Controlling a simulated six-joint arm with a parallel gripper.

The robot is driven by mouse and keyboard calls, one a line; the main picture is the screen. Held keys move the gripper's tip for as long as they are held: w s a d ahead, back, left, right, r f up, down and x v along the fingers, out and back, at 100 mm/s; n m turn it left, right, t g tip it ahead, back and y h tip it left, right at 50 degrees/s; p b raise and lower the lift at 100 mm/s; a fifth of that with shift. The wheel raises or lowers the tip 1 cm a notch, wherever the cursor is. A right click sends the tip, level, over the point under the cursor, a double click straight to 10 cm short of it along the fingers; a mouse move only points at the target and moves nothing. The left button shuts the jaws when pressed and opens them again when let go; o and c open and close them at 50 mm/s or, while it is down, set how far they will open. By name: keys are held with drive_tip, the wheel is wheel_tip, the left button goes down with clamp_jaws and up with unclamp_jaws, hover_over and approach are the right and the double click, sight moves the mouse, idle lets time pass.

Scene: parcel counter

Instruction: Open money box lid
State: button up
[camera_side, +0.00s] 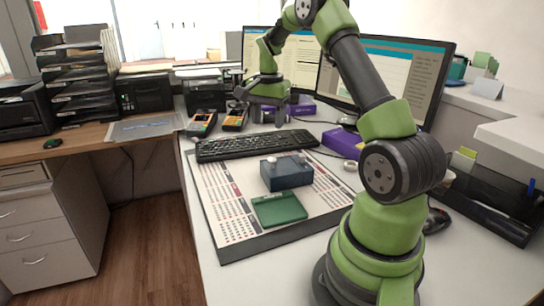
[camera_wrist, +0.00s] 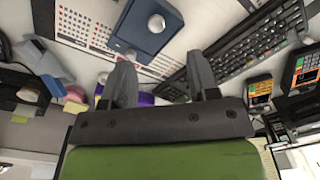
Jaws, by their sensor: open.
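My gripper (camera_side: 268,120) is raised beyond the keyboard, apart from the box. In the wrist view my gripper (camera_wrist: 160,78) has its two fingers spread with nothing held between them. The box's far side is hidden in the side view.
A flat green item (camera_side: 279,209) lies in front of the box on the mat (camera_side: 230,215). A black keyboard (camera_side: 255,145) lies behind the box. Card terminals (camera_side: 201,123), monitors and purple boxes (camera_side: 343,143) stand farther back. A mouse (camera_side: 437,220) is at right.

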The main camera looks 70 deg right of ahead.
sight(272, 159)
drive_tip(key=shift+m, duration=0.3)
drive_tip(key=f, duration=0.4)
drive_tip(key=d+f, duration=0.1)
drive_tip(key=f, duration=0.6)
drive_tip(key=shift+s+d+f, duration=0.2)
drive_tip(key=shift+s+f, duration=0.05)
drive_tip(key=shift+f, duration=0.05)
drive_tip(key=shift+c, duration=0.5)
